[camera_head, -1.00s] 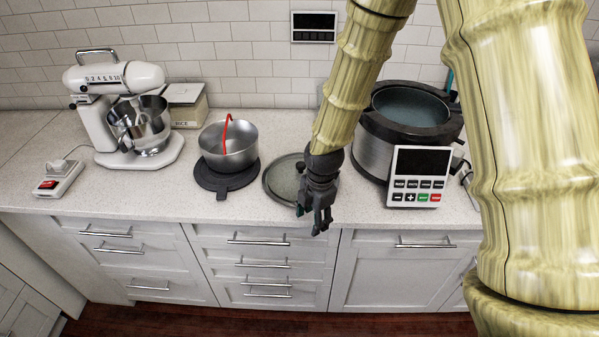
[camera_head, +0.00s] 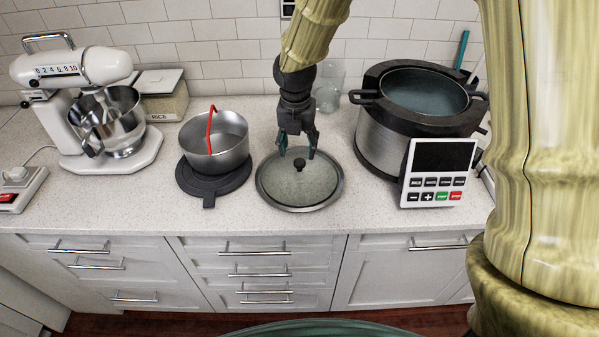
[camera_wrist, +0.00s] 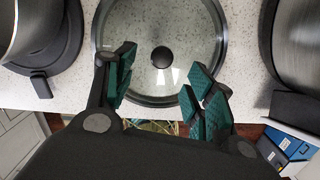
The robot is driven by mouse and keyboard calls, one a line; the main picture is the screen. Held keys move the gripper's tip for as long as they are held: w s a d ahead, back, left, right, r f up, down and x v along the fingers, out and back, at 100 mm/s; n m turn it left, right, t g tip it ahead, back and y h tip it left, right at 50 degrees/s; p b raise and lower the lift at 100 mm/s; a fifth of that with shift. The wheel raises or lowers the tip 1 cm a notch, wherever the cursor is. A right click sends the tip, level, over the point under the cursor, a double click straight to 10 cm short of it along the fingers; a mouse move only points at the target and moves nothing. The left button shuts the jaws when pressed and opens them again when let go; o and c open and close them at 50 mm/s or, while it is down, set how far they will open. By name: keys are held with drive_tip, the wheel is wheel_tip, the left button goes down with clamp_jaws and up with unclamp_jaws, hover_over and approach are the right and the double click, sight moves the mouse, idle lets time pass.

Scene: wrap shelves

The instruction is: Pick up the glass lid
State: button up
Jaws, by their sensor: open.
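The round glass lid (camera_head: 300,191) lies flat on the counter, with a metal rim and a black knob (camera_head: 300,164) at its centre. My gripper (camera_head: 297,152) points down over the lid, its fingers apart around the knob's position in the head view. In the wrist view, the lid (camera_wrist: 190,82) fills the upper middle, and its knob (camera_wrist: 161,57) shows beyond and between the two green-padded fingertips (camera_wrist: 157,85). Nothing is between the fingers. I cannot tell how high the fingertips are above the lid.
A steel pot (camera_head: 214,150) with a red utensil sits on a black base left of the lid. A large cooker (camera_head: 378,145) with a control panel (camera_head: 437,172) stands close on the right. A glass jar (camera_head: 328,98) is behind. The counter in front is clear.

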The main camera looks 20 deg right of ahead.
sight(299, 161)
drive_tip(key=shift+w+f, duration=0.2)
drive_tip(key=shift+f, duration=0.65)
drive_tip(key=shift+s+d+f+p, duration=0.15)
drive_tip(key=shift+f+p, duration=0.15)
drive_tip(key=shift+f, duration=0.05)
drive_tip(key=shift+w+d+f+p, duration=0.15)
drive_tip(key=shift+f+p, duration=0.35)
drive_tip(key=shift+f, duration=0.7)
drive_tip(key=shift+w+d+f+p, duration=0.15)
drive_tip(key=shift+f+p, duration=0.3)
drive_tip(key=shift+f, duration=0.75)
drive_tip(key=shift+a, duration=0.1)
clamp_jaws()
